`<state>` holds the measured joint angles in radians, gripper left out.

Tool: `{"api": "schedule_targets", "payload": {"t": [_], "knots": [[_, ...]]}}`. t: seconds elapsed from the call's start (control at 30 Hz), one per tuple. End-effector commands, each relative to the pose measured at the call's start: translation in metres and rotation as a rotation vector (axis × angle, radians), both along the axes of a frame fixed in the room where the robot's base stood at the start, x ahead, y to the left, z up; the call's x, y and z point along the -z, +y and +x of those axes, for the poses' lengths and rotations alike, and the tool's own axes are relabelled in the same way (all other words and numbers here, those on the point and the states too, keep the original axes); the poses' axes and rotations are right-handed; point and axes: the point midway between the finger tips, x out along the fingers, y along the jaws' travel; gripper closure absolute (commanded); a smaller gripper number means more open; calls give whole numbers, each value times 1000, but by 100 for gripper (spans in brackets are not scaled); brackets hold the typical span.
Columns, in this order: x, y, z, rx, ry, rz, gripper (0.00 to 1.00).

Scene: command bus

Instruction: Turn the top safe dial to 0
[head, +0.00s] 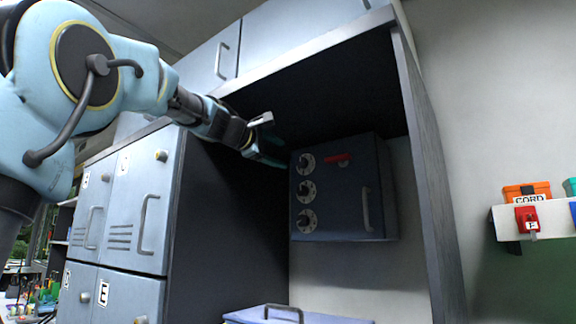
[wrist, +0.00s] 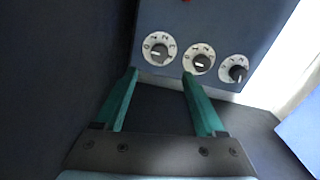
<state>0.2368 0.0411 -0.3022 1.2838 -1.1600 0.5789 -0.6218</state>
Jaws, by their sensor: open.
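The dark blue safe (head: 340,225) hangs inside the open cabinet, with several parts on its front, including a column of three round dials. The top dial (head: 306,164) has a white ring and black knob; in the wrist view it appears to be the leftmost dial (wrist: 158,49), its white mark pointing roughly left. The middle dial (head: 306,192) and bottom dial (head: 307,220) are below it. My gripper (head: 270,157) is left of the top dial. In the wrist view its teal fingers (wrist: 160,73) are spread and empty, with the top dial just beyond and between the tips.
The safe has a red lever (head: 337,158) beside the top dial and a grey handle (head: 366,210) at right. The cabinet's dark side wall (head: 225,230) is close to my gripper. A blue-grey box (head: 300,318) lies below. Grey lockers (head: 135,215) stand left.

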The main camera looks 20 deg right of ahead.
Motion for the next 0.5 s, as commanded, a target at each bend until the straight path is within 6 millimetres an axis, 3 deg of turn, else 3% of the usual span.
{"api": "schedule_targets", "payload": {"t": [0.17, 0.5], "knots": [[0, 14, -8, 0, -1, 0, 28], [0, 15, -9, 0, 1, 0, 28]]}}
